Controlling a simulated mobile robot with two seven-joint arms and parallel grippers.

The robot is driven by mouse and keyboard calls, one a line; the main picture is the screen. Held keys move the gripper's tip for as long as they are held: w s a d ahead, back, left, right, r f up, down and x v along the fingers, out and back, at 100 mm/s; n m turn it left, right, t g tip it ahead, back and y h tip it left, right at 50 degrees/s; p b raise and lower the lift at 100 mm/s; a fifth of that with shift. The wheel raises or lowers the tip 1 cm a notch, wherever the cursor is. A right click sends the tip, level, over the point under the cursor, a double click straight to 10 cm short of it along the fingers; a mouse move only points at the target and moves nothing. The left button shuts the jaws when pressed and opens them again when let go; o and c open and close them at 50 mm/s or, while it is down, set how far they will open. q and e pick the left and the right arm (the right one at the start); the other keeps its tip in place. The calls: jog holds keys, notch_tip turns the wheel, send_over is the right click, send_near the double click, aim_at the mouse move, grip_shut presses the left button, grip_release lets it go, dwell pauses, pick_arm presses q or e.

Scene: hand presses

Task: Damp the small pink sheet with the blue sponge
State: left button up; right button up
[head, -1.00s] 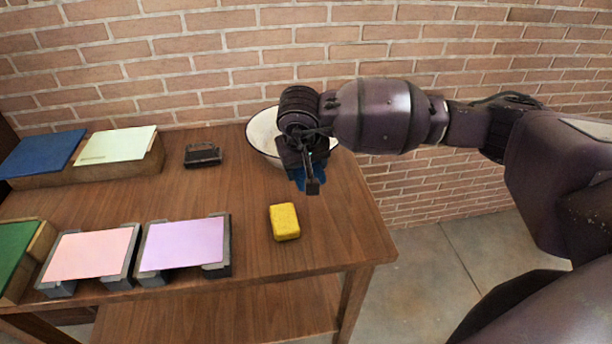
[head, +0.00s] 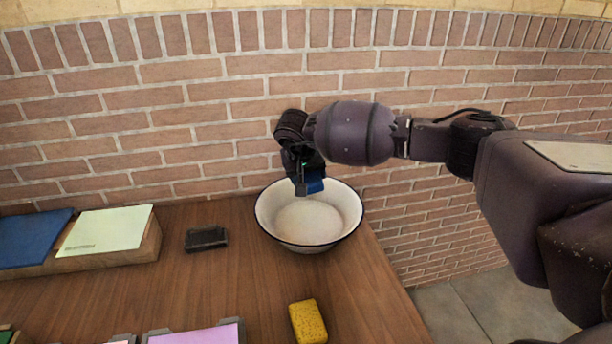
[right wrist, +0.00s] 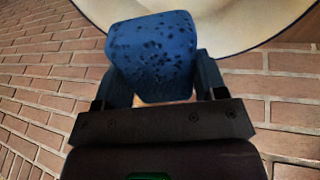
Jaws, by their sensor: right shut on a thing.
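My right gripper (head: 306,190) is shut on the blue sponge (head: 315,183) and holds it above the back part of the white bowl. The sponge (right wrist: 153,58) also shows between the fingers in the right wrist view, blue with dark pores. The small pink sheet (head: 118,342) shows only as a sliver at the bottom edge of the head view, left of the lilac sheet (head: 200,336). My left gripper is not in view.
The white bowl (head: 268,215) with a dark rim stands at the table's back right. A yellow sponge (head: 308,322) lies in front of it. A black block (head: 206,239) lies to its left. Blue (head: 30,240) and pale green (head: 105,232) sheets lie on blocks at left. A brick wall is close behind.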

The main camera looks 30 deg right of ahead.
jog(key=shift+w+f, duration=0.1)
jog(key=shift+f, duration=0.05)
jog(key=shift+f+b, duration=0.3)
pick_arm(q)
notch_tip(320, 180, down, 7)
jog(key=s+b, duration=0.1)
jog(key=b, duration=0.4)
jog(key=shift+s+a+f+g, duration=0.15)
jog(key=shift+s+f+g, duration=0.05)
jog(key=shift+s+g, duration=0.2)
pick_arm(e)
jog(key=shift+f, duration=4.9)
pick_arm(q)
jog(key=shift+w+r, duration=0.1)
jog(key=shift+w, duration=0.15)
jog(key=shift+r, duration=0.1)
pick_arm(e)
jog(key=shift+r, duration=0.15)
